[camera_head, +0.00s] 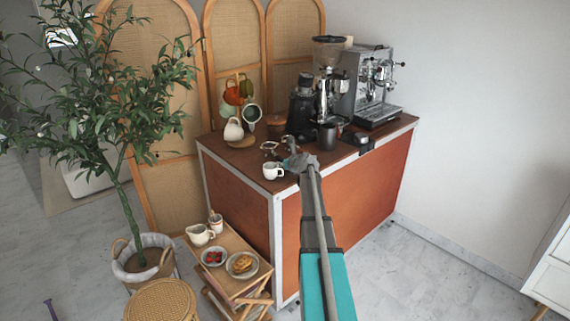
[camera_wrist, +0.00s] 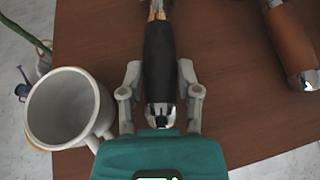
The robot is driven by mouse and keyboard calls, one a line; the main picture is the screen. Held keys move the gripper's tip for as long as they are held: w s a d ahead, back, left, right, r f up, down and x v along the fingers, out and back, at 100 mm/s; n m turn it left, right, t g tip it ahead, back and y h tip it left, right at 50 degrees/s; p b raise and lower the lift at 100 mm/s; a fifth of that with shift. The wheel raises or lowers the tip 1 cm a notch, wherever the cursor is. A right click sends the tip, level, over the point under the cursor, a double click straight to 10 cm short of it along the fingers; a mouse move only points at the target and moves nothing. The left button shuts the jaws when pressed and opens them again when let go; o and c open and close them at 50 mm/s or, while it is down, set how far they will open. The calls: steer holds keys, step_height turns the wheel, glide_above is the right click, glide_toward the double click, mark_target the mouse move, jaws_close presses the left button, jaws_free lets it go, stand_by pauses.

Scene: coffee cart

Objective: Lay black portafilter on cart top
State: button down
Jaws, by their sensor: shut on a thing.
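The black portafilter's handle (camera_wrist: 158,55) lies between the two fingers of my gripper (camera_wrist: 160,78) in the wrist view, with its metal end cap towards my palm. My gripper is shut on this handle. The portafilter's head is beyond the top of the wrist view. In the head view my gripper (camera_head: 301,163) is over the front part of the brown cart top (camera_head: 225,152), and it largely hides the handle. The cart top (camera_wrist: 225,120) also shows below the handle in the wrist view. I cannot tell whether the portafilter touches it.
A white mug (camera_wrist: 62,108) is close left of my gripper; it also shows in the head view (camera_head: 272,171). A brown-handled tool (camera_wrist: 290,45) lies to the right. A dark metal cup (camera_head: 327,137), a grinder (camera_head: 300,105) and the espresso machine (camera_head: 372,90) stand behind.

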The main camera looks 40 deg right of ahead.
steer(key=shift+f+b, duration=0.3)
steer(key=shift+b, duration=0.2)
stand_by(0.5)
steer(key=shift+c, duration=1.1)
jaws_free()
steer(key=shift+s, duration=0.1)
steer(key=shift+r, duration=0.15)
